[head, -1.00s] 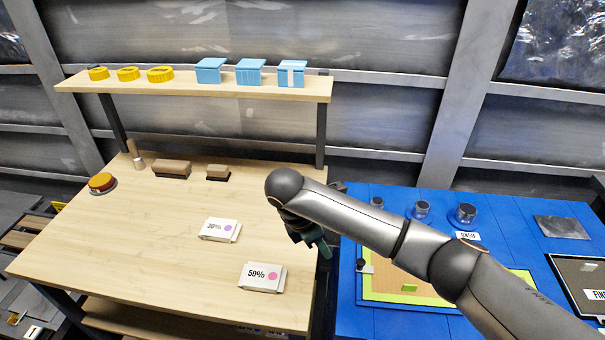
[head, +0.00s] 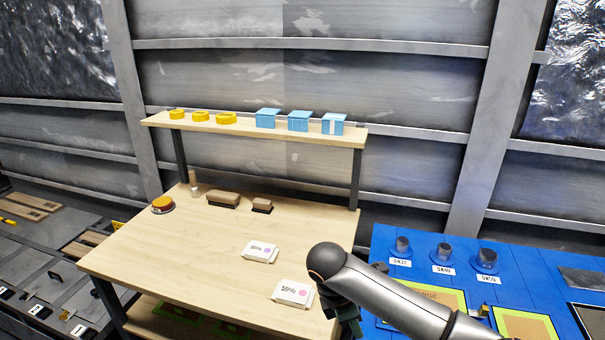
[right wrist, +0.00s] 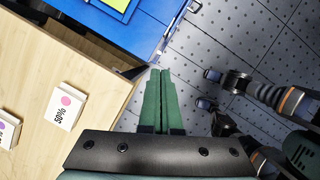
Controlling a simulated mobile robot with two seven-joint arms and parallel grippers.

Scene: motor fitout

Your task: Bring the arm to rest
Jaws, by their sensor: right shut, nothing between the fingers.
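My right arm (head: 395,297) comes in from the lower right in the head view, bent at a dark rounded joint. My right gripper (head: 348,322) hangs below that joint, mostly hidden, beside the right edge of the wooden bench (head: 220,232). In the right wrist view its green fingers (right wrist: 160,78) are shut together with nothing between them. They point over the gap between the bench and the blue table (right wrist: 150,22), above the grey floor. My left gripper does not show.
Two white boxes, a 30% box (head: 260,252) and a 50% box (head: 293,293), lie on the bench near the right arm. A shelf (head: 350,137) with yellow rings (head: 201,116) and blue boxes (head: 298,120) stands behind. The blue table (head: 540,290) holds dark cylinders (head: 444,252).

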